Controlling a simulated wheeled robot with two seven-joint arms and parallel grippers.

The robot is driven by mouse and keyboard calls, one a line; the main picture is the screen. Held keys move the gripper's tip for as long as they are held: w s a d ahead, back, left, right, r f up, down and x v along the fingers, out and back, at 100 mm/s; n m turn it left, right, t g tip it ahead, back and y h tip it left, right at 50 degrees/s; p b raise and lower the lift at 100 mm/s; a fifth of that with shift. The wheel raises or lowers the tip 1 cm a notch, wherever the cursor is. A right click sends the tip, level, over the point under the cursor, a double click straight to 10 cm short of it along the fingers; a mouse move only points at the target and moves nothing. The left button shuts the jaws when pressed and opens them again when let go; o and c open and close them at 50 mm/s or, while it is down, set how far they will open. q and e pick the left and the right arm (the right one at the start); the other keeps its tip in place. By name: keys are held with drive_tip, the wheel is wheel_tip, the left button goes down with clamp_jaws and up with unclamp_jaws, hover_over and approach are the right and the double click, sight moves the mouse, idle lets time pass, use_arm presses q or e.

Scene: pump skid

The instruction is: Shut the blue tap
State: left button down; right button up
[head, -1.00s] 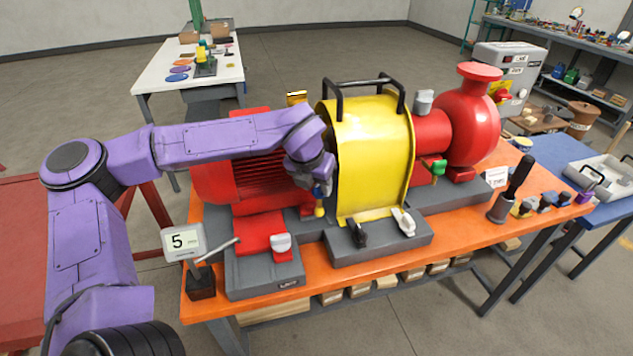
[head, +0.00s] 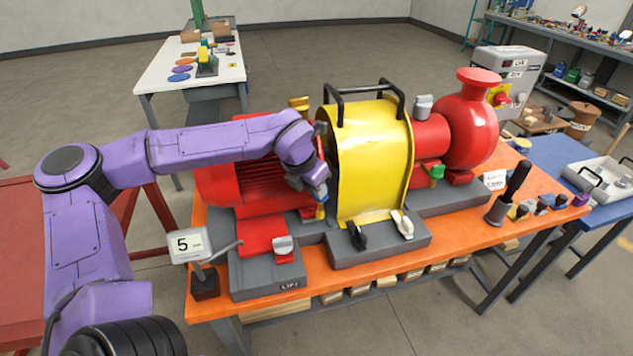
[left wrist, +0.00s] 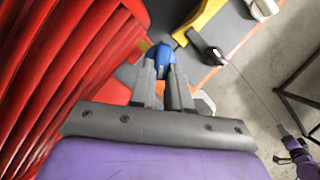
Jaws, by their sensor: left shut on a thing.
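The blue tap (left wrist: 165,56) shows in the left wrist view as a blue handle at my fingertips, between the red finned motor and the yellow guard. My left gripper (left wrist: 164,74) is shut on its blue handle. In the head view my left gripper (head: 321,191) is low between the motor and the guard, and a little of the blue shows there. The fingers and wrist hide most of the tap, so its handle angle is hard to tell. A purple part at the right edge of the left wrist view looks like my right arm; its jaws are unclear.
The red motor (head: 225,183) and yellow guard (head: 375,160) stand close on either side of my gripper. A black lever (head: 357,236) and a white lever (head: 402,224) are in front of the guard. A green-handled tap (head: 436,172) is further right. A "5" sign (head: 188,245) stands front left.

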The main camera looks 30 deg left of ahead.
use_arm(q)
drive_tip(key=m, duration=0.1)
drive_tip(key=p, duration=0.1)
drive_tip(key=m+h+p, duration=0.1)
drive_tip(key=shift+w+a+r+m, duration=0.1)
drive_tip(key=shift+a+r+m, duration=0.15)
drive_tip(key=shift+a+m, duration=0.05)
drive_tip(key=shift+f+m+p, duration=0.15)
drive_tip(key=shift+m+p, duration=0.45)
drive_tip(key=c, duration=1.1)
unclamp_jaws()
drive_tip(key=shift+f, duration=0.1)
